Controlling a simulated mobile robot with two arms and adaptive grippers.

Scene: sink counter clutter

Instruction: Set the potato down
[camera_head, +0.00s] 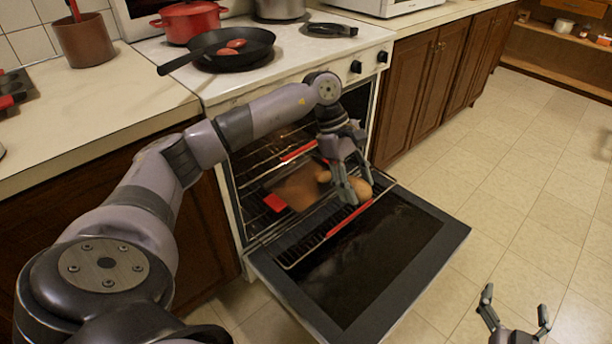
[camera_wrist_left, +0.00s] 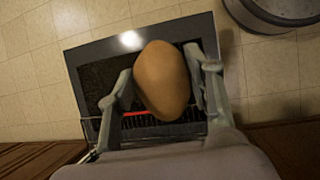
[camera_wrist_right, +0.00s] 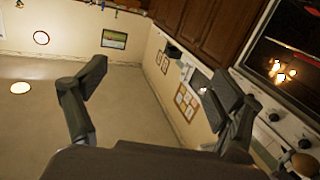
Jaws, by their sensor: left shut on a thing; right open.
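The potato (camera_wrist_left: 163,80) is a smooth brown oval. My left gripper (camera_head: 352,190) is shut on it, with a finger on each side in the left wrist view. In the head view the potato (camera_head: 361,187) is at the fingertips, over the front of the pulled-out oven rack (camera_head: 300,252). I cannot tell whether it touches the rack. A brown baking dish with red handles (camera_head: 297,188) is on the rack, partly hidden by my left arm, with a small brown item in it. My right gripper (camera_head: 515,312) is open and empty above the floor, at the lower right.
The oven door (camera_head: 425,245) is folded down in front of the rack. On the stove stand a black pan (camera_head: 262,40) with reddish items and a red pot (camera_head: 190,22). The tiled floor (camera_head: 520,160) at the right is clear.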

